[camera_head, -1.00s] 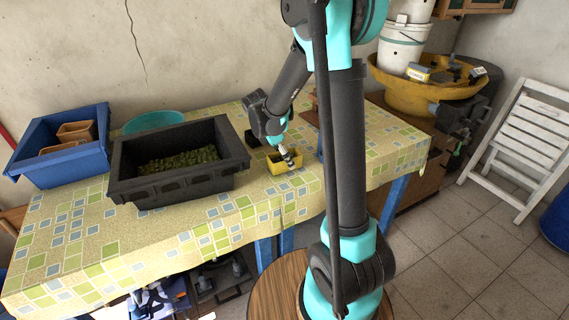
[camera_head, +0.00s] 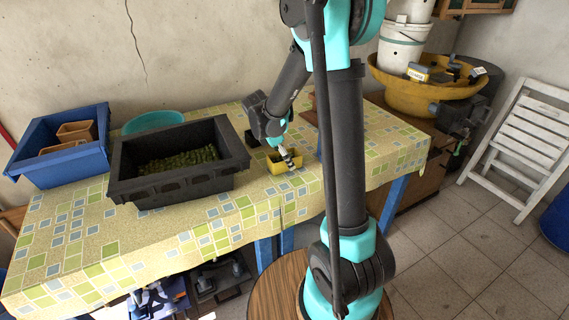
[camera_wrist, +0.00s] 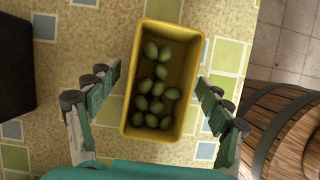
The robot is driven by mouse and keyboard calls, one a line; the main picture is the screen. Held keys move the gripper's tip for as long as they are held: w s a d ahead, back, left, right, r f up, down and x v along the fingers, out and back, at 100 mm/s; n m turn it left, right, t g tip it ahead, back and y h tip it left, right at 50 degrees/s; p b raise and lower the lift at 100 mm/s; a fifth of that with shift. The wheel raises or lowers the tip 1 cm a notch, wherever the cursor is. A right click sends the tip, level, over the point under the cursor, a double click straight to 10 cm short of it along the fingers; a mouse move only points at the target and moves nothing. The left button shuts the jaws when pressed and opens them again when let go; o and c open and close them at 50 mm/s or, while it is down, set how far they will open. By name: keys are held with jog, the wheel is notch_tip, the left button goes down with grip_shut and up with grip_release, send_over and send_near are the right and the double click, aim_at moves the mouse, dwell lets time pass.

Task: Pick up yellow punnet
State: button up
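The yellow punnet (camera_head: 284,165) stands on the checked tablecloth, right of the black crate. In the wrist view the punnet (camera_wrist: 191,96) is upright and holds several green fruits (camera_wrist: 157,87). My gripper (camera_head: 289,157) is at the punnet in the head view. In the wrist view my gripper (camera_wrist: 158,92) is open, with one finger on each side of the punnet's long walls. A gap of tablecloth shows between each finger and the punnet. The head view shows the gripper small and partly in front of the punnet.
A black crate (camera_head: 180,190) of green produce stands left of the punnet. A blue crate (camera_head: 62,178) with brown punnets and a teal bowl (camera_head: 152,121) are further left. A wooden barrel (camera_wrist: 285,125) is at the right in the wrist view. Tablecloth (camera_head: 240,215) in front is clear.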

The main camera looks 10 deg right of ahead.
jog(key=c, duration=1.1)
